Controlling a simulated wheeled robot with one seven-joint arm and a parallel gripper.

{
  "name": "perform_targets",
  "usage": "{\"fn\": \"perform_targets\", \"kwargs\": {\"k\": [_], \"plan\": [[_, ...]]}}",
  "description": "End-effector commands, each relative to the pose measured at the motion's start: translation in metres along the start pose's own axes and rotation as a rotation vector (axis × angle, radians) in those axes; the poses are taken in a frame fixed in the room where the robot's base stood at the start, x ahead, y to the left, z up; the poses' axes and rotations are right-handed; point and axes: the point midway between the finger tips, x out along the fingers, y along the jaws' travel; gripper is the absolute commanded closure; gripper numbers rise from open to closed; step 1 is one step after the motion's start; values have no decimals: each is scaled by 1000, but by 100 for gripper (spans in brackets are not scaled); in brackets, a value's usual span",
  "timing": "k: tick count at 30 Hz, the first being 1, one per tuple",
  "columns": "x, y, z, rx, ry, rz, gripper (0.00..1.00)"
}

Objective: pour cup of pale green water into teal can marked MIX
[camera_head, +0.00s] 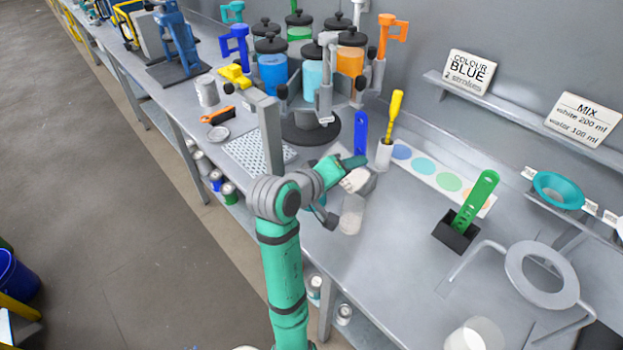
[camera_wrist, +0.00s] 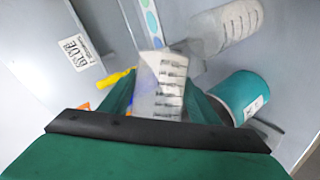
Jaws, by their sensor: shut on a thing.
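My gripper (camera_wrist: 165,105) is shut on a clear cup (camera_wrist: 160,82) with dark graduation marks. The cup's tint and how full it is cannot be told. A teal can (camera_wrist: 242,92) with a white label stands just right of the held cup in the wrist view; its label cannot be read. A second graduated clear cup (camera_wrist: 228,24) is beyond them. In the head view my gripper (camera_head: 352,178) is over the bench, next to a translucent cup (camera_head: 352,214). I cannot make out the teal can there; my arm may hide it.
A yellow-handled tool (camera_head: 397,104) stands in a white holder, with a colour strip (camera_head: 425,173) beside it. A green scoop (camera_head: 478,198), a ring stand (camera_head: 541,275) and another clear cup (camera_head: 476,335) are right. The drum carousel (camera_head: 309,130) is behind. The bench's middle is partly clear.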

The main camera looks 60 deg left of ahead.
Motion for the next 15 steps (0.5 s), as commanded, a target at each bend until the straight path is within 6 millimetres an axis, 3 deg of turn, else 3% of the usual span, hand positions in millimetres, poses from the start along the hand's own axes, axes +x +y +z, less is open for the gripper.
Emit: {"fn": "perform_targets", "kwargs": {"k": [15], "plan": [[1,-2,0,-63,-21,25,71]]}}
